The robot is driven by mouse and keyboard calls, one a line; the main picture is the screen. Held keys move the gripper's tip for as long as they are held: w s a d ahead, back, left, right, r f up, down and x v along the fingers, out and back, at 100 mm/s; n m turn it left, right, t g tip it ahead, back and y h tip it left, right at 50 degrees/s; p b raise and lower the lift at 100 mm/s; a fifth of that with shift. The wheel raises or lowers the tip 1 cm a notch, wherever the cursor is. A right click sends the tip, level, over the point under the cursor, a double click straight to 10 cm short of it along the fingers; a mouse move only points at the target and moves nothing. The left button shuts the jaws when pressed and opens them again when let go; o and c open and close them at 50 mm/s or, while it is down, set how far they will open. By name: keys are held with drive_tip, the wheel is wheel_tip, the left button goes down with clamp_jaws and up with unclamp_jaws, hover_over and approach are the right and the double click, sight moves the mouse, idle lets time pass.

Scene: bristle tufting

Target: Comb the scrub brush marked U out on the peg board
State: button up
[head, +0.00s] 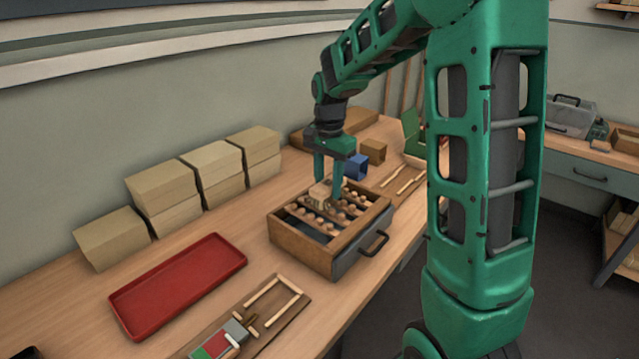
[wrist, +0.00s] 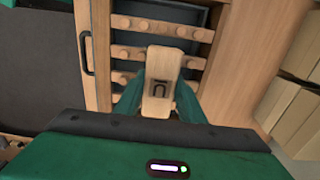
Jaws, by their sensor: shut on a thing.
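My gripper (head: 334,178) is shut on a pale wooden scrub brush (head: 319,193). In the wrist view the brush (wrist: 159,90) stands out between the green fingers (wrist: 160,98), with a dark U-shaped mark on the face toward the camera. The peg board (head: 300,241) is a brown wooden box-like frame with rows of round wooden pegs, and the brush is over its pegs. In the wrist view the peg rows (wrist: 140,24) show beyond and to the left of the brush. The bristles are hidden, so I cannot tell whether they touch the pegs.
A red tray (head: 178,284) lies left of the peg board. Stacked tan boxes (head: 165,188) line the wall. A blue bin (head: 357,166) and a brown block (head: 374,150) stand behind the board. A wooden jig (head: 250,318) lies near the front edge.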

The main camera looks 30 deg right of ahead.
drive_tip(key=shift+s+d+f, duration=0.1)
drive_tip(key=shift+s+f, duration=0.05)
drive_tip(key=shift+s, duration=0.2)
idle(2.9)
drive_tip(key=shift+s, duration=0.1)
drive_tip(key=shift+s+d, duration=0.1)
drive_tip(key=shift+s, duration=0.05)
drive_tip(key=shift+w, duration=0.35)
drive_tip(key=shift+s+d+r, duration=0.1)
drive_tip(key=shift+s+d, duration=0.1)
drive_tip(key=shift+s, duration=0.4)
drive_tip(key=shift+s+d+r, duration=0.1)
drive_tip(key=shift+s+d, duration=0.15)
drive_tip(key=shift+s, duration=0.4)
drive_tip(key=shift+s+d, duration=0.2)
drive_tip(key=shift+s, duration=0.4)
idle(1.5)
